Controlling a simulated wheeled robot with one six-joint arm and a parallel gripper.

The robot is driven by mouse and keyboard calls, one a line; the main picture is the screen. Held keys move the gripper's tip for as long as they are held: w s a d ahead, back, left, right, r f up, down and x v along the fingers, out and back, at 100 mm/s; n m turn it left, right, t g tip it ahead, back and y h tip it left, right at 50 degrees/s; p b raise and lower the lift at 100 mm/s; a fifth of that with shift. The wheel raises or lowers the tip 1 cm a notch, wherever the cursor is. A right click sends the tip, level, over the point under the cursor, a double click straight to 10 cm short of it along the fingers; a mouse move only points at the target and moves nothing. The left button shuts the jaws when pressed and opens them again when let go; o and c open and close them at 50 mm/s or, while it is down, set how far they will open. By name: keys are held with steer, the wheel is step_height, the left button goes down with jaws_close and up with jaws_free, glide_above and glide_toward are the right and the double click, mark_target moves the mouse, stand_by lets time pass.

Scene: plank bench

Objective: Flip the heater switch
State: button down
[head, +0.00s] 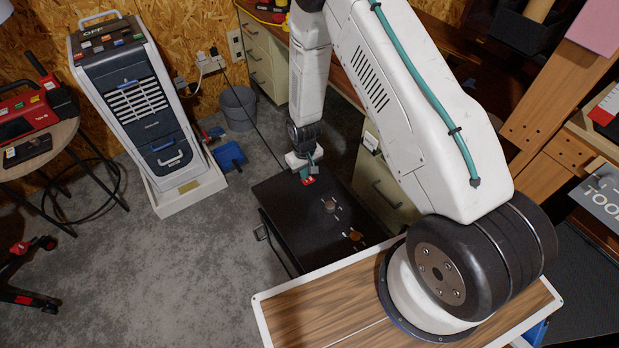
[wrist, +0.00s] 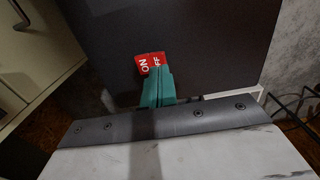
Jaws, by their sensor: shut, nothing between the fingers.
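A red rocker switch (head: 309,181) marked ON and OFF sits near the far edge of the top of a low black unit (head: 283,206). The switch also shows in the wrist view (wrist: 147,64), with ON at left fully readable and the OFF side partly covered. My gripper (head: 306,174) points down at the switch; its teal fingers (wrist: 157,75) are shut with nothing between them. The fingertips overlap the OFF side in the wrist view. I cannot tell whether they touch it or which side is pressed in.
Two knobs, one grey (head: 329,205) and one orange (head: 355,236), stand on the same black top. A white and dark tower unit (head: 141,105) reading OFF stands at left. A grey bucket (head: 239,107) and drawers (head: 258,62) are behind. Grey floor is open at left.

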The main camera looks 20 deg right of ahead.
steer(key=shift+f, duration=0.95)
stand_by(0.7)
steer(key=shift+r, duration=3.55)
steer(key=shift+s, duration=0.35)
steer(key=s+g, duration=0.2)
steer(key=s, duration=0.3)
step_height(320, 180, up, 30)
steer(key=f+m+g, duration=0.1)
steer(key=g, duration=0.1)
glide_above(306, 182)
steer(key=s+d, duration=0.2)
steer(key=s, duration=1.4)
steer(key=s+d+r+m+t, duration=0.1)
steer(key=s+r+t, duration=0.4)
steer(key=s+r, duration=0.9)
step_height(306, 182, up, 3)
steer(key=shift+s+d+r, duration=0.1)
steer(key=shift+s+d, duration=0.05)
steer(key=shift+d, duration=0.15)
